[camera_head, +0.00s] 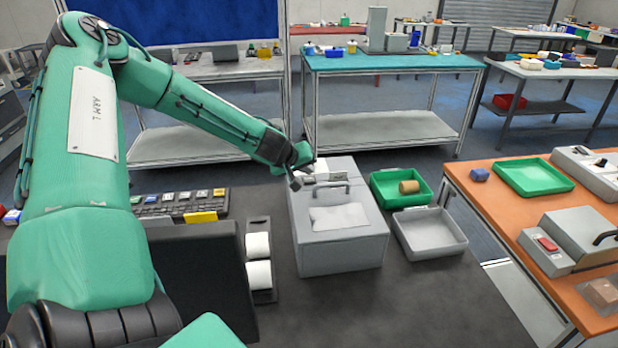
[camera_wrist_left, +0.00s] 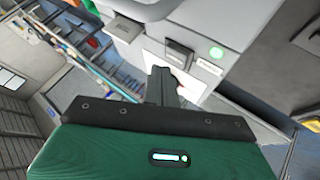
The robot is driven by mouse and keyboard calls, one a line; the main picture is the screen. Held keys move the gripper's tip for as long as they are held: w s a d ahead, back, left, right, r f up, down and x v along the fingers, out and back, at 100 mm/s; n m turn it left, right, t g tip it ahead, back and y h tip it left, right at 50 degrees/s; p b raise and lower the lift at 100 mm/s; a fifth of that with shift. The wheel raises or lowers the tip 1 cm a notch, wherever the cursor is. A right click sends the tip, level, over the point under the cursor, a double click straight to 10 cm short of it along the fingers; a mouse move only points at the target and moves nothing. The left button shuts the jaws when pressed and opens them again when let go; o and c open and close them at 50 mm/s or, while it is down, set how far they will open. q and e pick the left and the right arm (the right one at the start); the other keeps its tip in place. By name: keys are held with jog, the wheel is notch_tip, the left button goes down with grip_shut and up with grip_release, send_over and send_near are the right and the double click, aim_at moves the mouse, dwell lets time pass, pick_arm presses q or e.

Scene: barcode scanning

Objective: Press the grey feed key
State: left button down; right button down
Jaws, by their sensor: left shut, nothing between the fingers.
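A light grey box-shaped machine (camera_head: 340,250) with a handle and a blank white sheet on top stands on the dark table. My left gripper (camera_head: 298,180) is at its far left top edge, with its fingers shut and empty. In the left wrist view the dark fingers (camera_wrist_left: 162,88) point at a white panel on the machine. A small grey block (camera_wrist_left: 178,55), possibly the feed key, sits just beyond the fingertips. I cannot tell whether they touch. A round green light (camera_wrist_left: 216,52) and a small label (camera_wrist_left: 209,67) are to its right. My right gripper is not in view.
A green tray (camera_head: 376,193) holding a brown roll and an empty grey tray (camera_head: 430,255) lie right of the machine. A holder with white rolls (camera_head: 258,245) and a keyboard (camera_head: 165,203) are on the left. An orange table (camera_head: 500,220) stands at the right.

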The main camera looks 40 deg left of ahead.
aim_at(307, 180)
pick_arm(q)
notch_tip(307, 180, up, 5)
jog(key=p, duration=0.4)
dwell(0.9)
